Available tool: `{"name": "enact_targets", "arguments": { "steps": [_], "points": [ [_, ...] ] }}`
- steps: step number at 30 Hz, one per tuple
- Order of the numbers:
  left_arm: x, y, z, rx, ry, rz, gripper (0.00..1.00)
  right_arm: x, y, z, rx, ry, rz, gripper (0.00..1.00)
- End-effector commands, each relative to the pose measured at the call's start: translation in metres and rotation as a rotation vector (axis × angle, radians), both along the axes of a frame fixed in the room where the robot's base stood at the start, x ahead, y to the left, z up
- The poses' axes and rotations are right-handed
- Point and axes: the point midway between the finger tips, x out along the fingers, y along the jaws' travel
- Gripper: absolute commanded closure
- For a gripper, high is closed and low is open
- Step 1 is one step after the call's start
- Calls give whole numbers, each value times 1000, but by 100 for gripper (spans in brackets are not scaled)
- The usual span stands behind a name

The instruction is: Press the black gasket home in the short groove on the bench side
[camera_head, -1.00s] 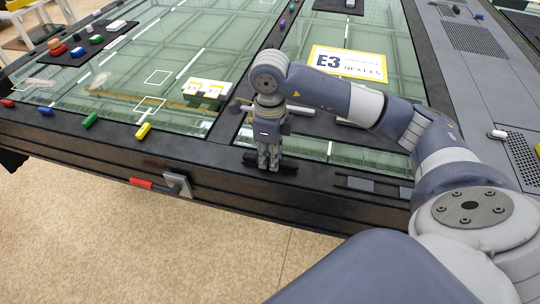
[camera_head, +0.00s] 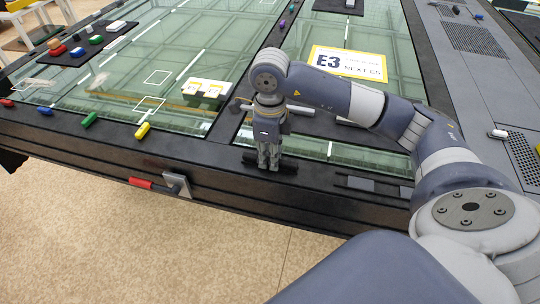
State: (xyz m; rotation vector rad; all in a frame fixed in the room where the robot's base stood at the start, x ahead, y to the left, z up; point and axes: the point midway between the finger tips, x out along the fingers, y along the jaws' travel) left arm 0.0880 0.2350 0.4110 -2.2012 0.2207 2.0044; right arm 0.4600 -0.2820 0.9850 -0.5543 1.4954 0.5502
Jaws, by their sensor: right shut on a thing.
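My right gripper (camera_head: 268,163) points straight down at the near black border of the glazed frame. It is shut on the black gasket (camera_head: 287,167), a short dark bar whose ends stick out on both sides of the fingers. The gasket lies low, at or just above the border's top face; I cannot tell whether it touches. Black on black, the short groove cannot be made out; the gripper and gasket may cover it. My left gripper is not in view.
A red-handled tool with a grey square head (camera_head: 176,185) is at the frame's front side, left of the gripper. Grey flat inserts (camera_head: 372,186) lie right on the border.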

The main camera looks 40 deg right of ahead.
Motion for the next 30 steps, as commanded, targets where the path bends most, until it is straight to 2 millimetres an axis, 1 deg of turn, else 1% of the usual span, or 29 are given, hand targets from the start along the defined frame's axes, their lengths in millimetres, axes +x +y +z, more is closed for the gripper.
{"name": "enact_targets", "arguments": {
  "steps": [1, 13, 14, 15, 16, 17, 26, 30],
  "points": [
    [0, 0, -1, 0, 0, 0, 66, -2, 1, -4, 1, 8, 1, 100],
    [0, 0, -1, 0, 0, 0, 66, -3, 1, -5, 0, 12, 2, 100],
    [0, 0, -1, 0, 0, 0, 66, -3, 1, -5, 0, 12, 2, 82],
    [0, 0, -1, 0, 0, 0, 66, -3, 1, -5, 1, 13, 2, 72],
    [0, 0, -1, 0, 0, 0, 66, -3, 1, -5, 1, 13, 3, 66],
    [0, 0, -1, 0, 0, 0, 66, -3, 1, -5, 0, 13, 3, 63],
    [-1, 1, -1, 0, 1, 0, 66, -2, 0, -4, -1, 9, 1, 63],
    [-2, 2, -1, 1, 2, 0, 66, -1, 0, 3, 0, 5, 0, 63]
  ]
}}
